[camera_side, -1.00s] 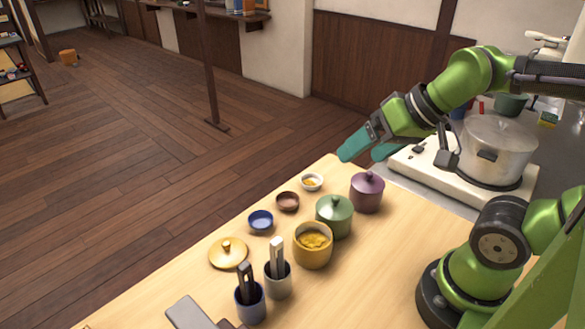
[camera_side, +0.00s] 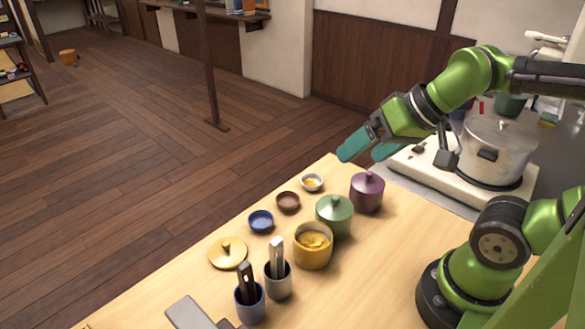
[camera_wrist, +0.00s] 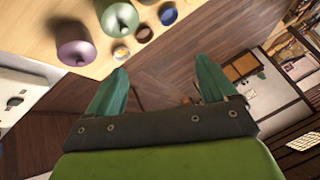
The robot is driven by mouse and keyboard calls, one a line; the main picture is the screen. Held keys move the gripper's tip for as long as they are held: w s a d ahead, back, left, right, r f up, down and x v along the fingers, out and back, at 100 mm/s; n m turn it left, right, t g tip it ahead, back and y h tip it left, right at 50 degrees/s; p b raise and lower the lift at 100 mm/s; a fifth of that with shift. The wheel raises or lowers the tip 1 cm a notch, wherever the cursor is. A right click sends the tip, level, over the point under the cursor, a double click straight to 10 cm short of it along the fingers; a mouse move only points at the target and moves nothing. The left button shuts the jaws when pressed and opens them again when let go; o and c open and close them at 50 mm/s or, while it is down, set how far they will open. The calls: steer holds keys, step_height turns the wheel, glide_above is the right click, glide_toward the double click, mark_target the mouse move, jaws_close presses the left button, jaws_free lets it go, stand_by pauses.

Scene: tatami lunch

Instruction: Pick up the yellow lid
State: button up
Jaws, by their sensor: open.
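The yellow lid (camera_side: 228,254) is a round disc with a small knob. It lies flat on the light wooden table (camera_side: 175,290), left of the open yellow pot (camera_side: 312,250), which holds a yellow food. My gripper (camera_side: 365,150) has teal fingers and is raised above the far end of the table, well to the right of the lid. In the wrist view my gripper (camera_wrist: 160,85) is open and empty, with its fingers spread apart. I cannot make out the yellow lid in the wrist view.
A green lidded pot (camera_side: 334,217) and a purple lidded pot (camera_side: 367,193) stand beyond the yellow pot. Small blue (camera_side: 261,221), brown (camera_side: 288,202) and white (camera_side: 312,182) bowls line the far edge. Utensil cups (camera_side: 278,278) stand near the lid. A large steel pot (camera_side: 492,155) sits on the stove.

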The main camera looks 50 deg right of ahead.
steer(key=shift+o, duration=1)
steer(key=n+g+h, duration=0.2)
steer(key=n+g, duration=0.2)
steer(key=g, duration=0.3)
glide_above(226, 243)
step_height(226, 243, down, 8)
step_height(226, 243, down, 16)
steer(key=shift+f, duration=0.1)
steer(key=c, duration=0.8)
steer(key=shift+o, duration=0.2)
